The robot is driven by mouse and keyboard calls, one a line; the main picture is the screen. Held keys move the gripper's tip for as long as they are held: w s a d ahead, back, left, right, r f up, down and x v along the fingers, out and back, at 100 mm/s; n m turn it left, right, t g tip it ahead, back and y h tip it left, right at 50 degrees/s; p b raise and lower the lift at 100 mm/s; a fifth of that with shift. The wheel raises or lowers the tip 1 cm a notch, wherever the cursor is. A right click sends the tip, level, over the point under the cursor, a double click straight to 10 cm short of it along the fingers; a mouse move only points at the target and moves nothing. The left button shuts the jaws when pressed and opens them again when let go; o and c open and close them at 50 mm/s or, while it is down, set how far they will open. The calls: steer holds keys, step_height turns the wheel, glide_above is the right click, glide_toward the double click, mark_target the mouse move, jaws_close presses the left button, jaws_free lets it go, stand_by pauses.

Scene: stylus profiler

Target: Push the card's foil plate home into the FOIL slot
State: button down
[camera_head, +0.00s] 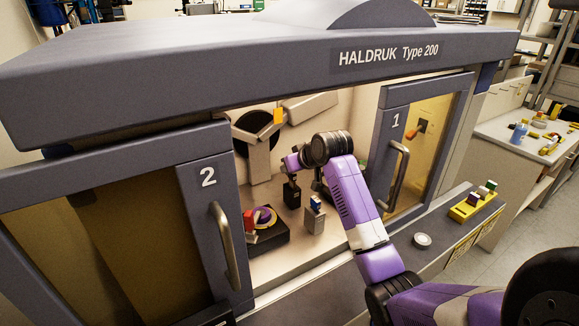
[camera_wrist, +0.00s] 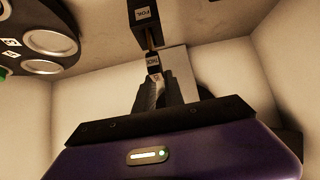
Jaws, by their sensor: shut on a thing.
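In the wrist view my gripper (camera_wrist: 158,82) is shut on a small dark card (camera_wrist: 153,63) with a white label. A thin copper-coloured foil plate (camera_wrist: 149,40) sticks out from the card. It points at a black block (camera_wrist: 145,14) whose white label reads FOIL, upside down in this view. The plate's tip meets or overlaps the block's near edge; I cannot tell how deep it sits in the slot. In the head view my gripper (camera_head: 291,180) is inside the cabinet, pointing down; the card and slot are too small or hidden to make out there.
The cabinet's door 2 (camera_head: 190,230) and door 1 (camera_head: 418,150) flank the opening. Inside stand a grey post with a blue top (camera_head: 315,215) and a black base (camera_head: 270,236) with a red block and purple dial.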

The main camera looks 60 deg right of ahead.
steer(key=shift+f+b, duration=0.35)
steer(key=shift+f, duration=0.55)
steer(key=c, duration=1.3)
jaws_free()
steer(key=shift+c, duration=0.2)
steer(key=shift+r, duration=0.1)
steer(key=shift+c, duration=0.5)
step_height(320, 180, up, 7)
steer(key=p, duration=0.6)
steer(key=b+v, duration=0.1)
steer(key=v, duration=0.6)
steer(key=shift+s+a+r, duration=0.15)
steer(key=shift+s, duration=0.15)
